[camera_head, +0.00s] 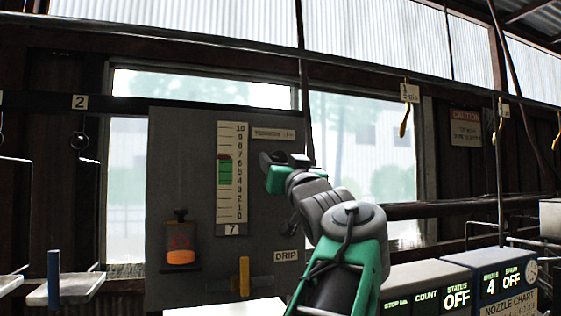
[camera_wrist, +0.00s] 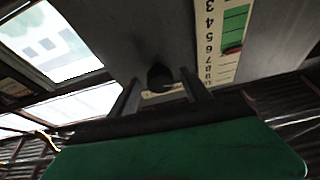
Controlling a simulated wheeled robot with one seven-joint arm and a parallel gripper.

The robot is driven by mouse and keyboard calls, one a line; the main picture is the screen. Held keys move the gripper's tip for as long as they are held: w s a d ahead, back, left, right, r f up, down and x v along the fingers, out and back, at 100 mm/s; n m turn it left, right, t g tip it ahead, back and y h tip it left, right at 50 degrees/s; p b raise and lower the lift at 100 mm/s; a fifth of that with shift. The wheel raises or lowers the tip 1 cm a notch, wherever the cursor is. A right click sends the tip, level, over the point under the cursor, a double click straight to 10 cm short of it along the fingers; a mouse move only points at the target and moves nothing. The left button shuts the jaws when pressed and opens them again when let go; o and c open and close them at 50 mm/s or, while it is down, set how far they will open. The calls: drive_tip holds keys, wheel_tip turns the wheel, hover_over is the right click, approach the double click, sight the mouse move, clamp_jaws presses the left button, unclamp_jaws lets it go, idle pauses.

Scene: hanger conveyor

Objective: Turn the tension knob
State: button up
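The tension knob (camera_wrist: 160,76) is a small dark knob on the grey panel, seen in the wrist view between and beyond my fingertips. My gripper (camera_wrist: 161,88) is open, with a finger on each side of the knob's outline; I cannot tell whether either touches it. In the head view my gripper (camera_head: 285,158) is at the panel just below a small label plate, and it hides the knob. The gauge (camera_head: 231,180) reads 0 to 10, with a green band and a red mark near 7. A plate marked 7 (camera_head: 232,230) sits below it.
The grey panel (camera_head: 190,140) also carries an orange-bottomed oiler (camera_head: 180,240), a yellow lever (camera_head: 244,276) and a DRIP plate (camera_head: 286,256). Counter boxes (camera_head: 430,285) stand at lower right. Hooks and hanging rods line both sides.

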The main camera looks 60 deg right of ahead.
clamp_jaws()
idle(0.4)
drive_tip(key=shift+n+t+y, duration=0.3)
drive_tip(key=shift+n, duration=0.2)
drive_tip(key=n+y, duration=0.1)
drive_tip(key=n, duration=0.1)
drive_tip(key=n+t+y, duration=0.1)
drive_tip(key=n, duration=0.2)
drive_tip(key=shift+s+d+t, duration=0.2)
drive_tip(key=shift+t, duration=0.1)
drive_tip(key=n+y+p, duration=0.1)
drive_tip(key=n, duration=0.1)
drive_tip(key=n+t+y+p, duration=0.1)
drive_tip(key=n, duration=0.2)
drive_tip(key=shift+r, duration=0.2)
drive_tip(key=shift+n+y, duration=0.6)
drive_tip(key=shift+n, duration=0.2)
drive_tip(key=shift+f+p, duration=0.1)
drive_tip(key=shift+p, duration=0.2)
drive_tip(key=shift+o, duration=0.5)
unclamp_jaws()
